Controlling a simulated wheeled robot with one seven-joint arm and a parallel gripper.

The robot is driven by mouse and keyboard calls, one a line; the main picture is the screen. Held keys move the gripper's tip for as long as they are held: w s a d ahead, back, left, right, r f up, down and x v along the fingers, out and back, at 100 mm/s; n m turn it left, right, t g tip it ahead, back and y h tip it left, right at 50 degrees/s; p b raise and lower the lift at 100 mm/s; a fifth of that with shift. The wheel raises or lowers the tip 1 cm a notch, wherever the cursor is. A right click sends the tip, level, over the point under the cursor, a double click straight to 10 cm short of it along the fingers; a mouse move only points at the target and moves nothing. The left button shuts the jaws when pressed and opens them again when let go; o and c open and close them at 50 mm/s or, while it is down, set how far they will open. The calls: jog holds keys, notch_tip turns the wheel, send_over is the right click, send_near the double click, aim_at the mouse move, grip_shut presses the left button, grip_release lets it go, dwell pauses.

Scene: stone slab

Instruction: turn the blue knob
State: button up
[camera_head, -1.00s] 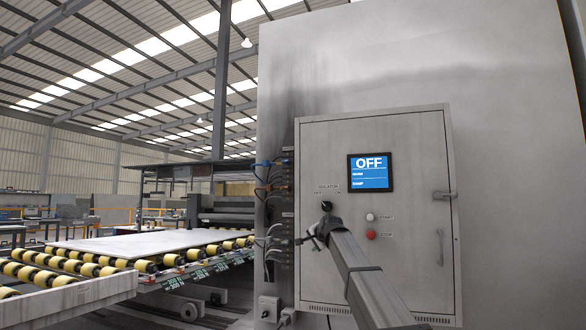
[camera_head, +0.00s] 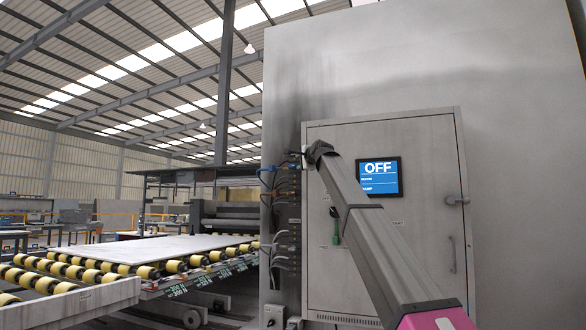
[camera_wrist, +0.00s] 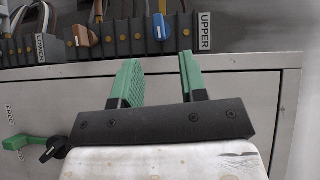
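The blue knob (camera_wrist: 160,27) shows at the top of the wrist view. It sits on a dark strip (camera_wrist: 120,42) near the white UPPER label (camera_wrist: 204,30). My gripper (camera_wrist: 158,62) is open and empty, its two green fingers apart. The knob appears just beyond the fingertips, between their lines; I see no contact. In the head view my gripper is at the arm's end (camera_head: 319,151), at the upper left of the cabinet door, and its fingers are hidden.
An orange knob (camera_wrist: 80,36) and several dark connectors with cables line the strip. A green handle (camera_wrist: 22,142) and a black knob (camera_wrist: 55,148) are on the grey cabinet (camera_head: 420,150). Its screen (camera_head: 379,177) reads OFF. A roller conveyor (camera_head: 95,272) stands at left.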

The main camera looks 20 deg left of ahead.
aim_at(293, 165)
jog(key=x, duration=0.9)
jog(key=shift+w+a+f, duration=0.1)
jog(key=shift+w+a, duration=0.05)
jog(key=c, duration=0.6)
